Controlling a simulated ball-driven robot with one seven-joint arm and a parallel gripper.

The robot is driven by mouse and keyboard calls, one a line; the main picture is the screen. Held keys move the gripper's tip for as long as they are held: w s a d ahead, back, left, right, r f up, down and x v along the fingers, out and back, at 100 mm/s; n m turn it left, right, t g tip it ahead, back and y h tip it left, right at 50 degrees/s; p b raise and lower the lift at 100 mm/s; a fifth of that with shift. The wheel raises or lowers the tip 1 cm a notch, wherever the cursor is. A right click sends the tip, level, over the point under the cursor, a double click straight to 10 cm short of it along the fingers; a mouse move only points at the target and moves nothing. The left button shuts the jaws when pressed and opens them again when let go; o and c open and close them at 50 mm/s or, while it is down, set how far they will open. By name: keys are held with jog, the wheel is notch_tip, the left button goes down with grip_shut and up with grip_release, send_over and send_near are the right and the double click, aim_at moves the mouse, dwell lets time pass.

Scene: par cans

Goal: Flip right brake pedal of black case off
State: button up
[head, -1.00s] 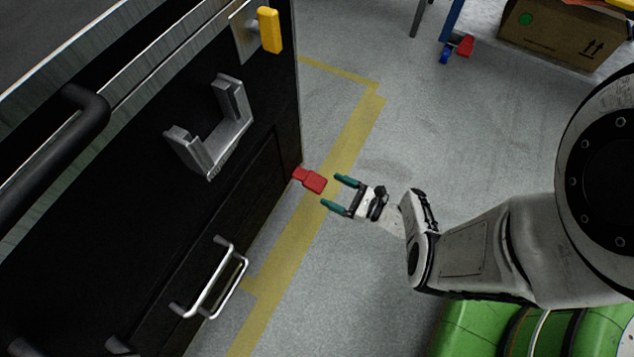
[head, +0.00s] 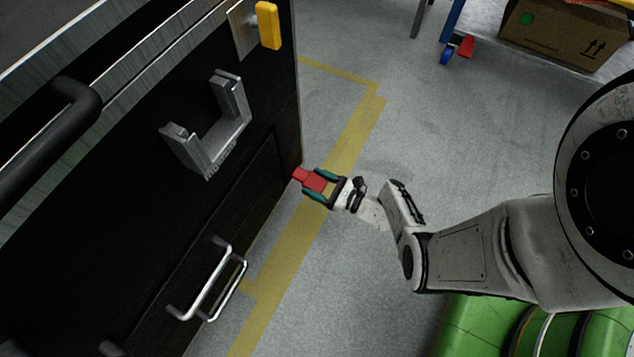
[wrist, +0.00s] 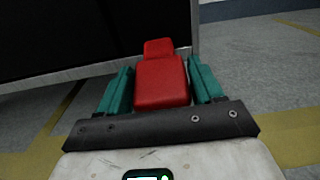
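The black case (head: 110,190) fills the left of the head view. Its red brake pedal (head: 308,179) sticks out low at the case's right edge, and the pedal also shows in the wrist view (wrist: 161,82). My gripper (head: 314,184) has its two teal fingers on either side of the pedal. In the wrist view my gripper (wrist: 161,88) looks open, with a narrow gap visible between the pedal and each finger. The pedal's underside is hidden.
The case carries a silver handle (head: 211,281), a grey bracket (head: 222,140) and a yellow latch (head: 268,26). Grey floor with yellow tape (head: 345,150) lies clear to the right. A cardboard box (head: 560,35) and a red-and-blue caster (head: 465,47) stand at the back right.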

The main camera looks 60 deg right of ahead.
aim_at(317, 183)
jog(key=c, duration=1)
jog(key=r+g+p, duration=0.1)
jog(key=p, duration=0.2)
jog(key=shift+r, duration=0.15)
jog(key=shift+c, duration=0.2)
jog(key=r+g+p, duration=0.1)
jog(key=p, duration=0.3)
jog(key=shift+r+g, duration=0.2)
jog(key=shift+g, duration=0.1)
jog(key=r+g+p, duration=0.1)
jog(key=g+p, duration=0.1)
jog(key=p, duration=0.3)
jog(key=shift+r+g+p, duration=0.15)
jog(key=shift+g+p, duration=0.15)
jog(key=shift+p, duration=0.45)
jog(key=shift+w+g+p, duration=0.1)
jog(key=shift+g+p, duration=0.2)
jog(key=shift+p, duration=0.1)
jog(key=o, duration=1.4)
jog(key=shift+o, duration=0.2)
